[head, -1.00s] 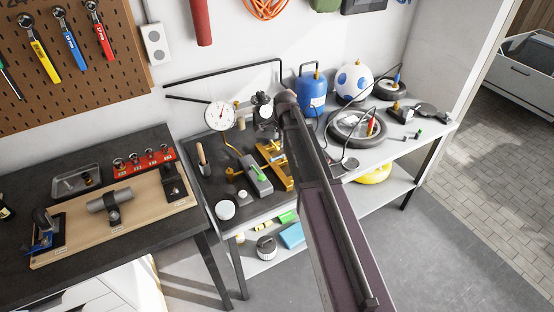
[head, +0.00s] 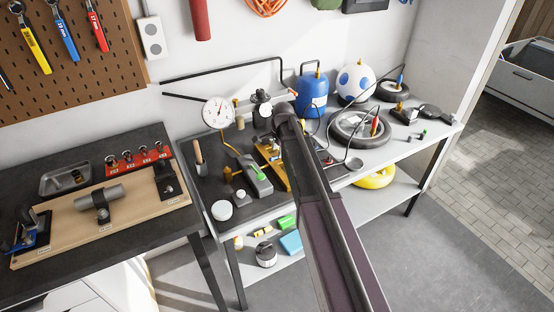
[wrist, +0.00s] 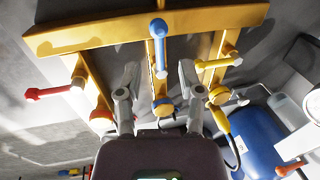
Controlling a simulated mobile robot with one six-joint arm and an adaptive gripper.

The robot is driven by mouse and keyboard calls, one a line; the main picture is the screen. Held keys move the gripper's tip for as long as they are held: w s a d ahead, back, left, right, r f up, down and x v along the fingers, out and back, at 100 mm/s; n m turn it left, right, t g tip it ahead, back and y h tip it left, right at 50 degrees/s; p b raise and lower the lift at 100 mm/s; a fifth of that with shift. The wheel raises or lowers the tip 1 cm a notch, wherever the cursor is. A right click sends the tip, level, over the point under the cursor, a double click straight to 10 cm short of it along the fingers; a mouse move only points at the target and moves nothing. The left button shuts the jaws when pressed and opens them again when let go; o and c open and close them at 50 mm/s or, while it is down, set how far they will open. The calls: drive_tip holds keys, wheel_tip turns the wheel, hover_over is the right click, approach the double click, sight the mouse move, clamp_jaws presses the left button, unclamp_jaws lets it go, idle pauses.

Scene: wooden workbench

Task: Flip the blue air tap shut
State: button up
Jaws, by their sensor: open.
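In the wrist view, the blue air tap (wrist: 159,48) is a blue lever on the middle branch of a yellow pipe manifold (wrist: 110,32). Its lever lies roughly in line with that branch. My gripper (wrist: 160,72) is open, with one finger on each side of the middle branch and the blue lever ahead, between the finger lines. I see no clear contact with the lever. A red lever (wrist: 50,93) is on the left branch and a yellow lever (wrist: 222,62) on the right.
A grey box with a green switch (head: 256,178) and a tyre (head: 358,130) are close by on the bench.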

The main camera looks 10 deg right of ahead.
sight(277, 157)
drive_tip(key=shift+w+f+b, duration=0.15)
drive_tip(key=shift+f+b, duration=0.45)
drive_tip(key=shift+f, duration=0.1)
drive_tip(key=shift+w+f+b, duration=0.1)
drive_tip(key=shift+f+b, duration=0.45)
drive_tip(key=shift+f, duration=0.15)
clamp_jaws()
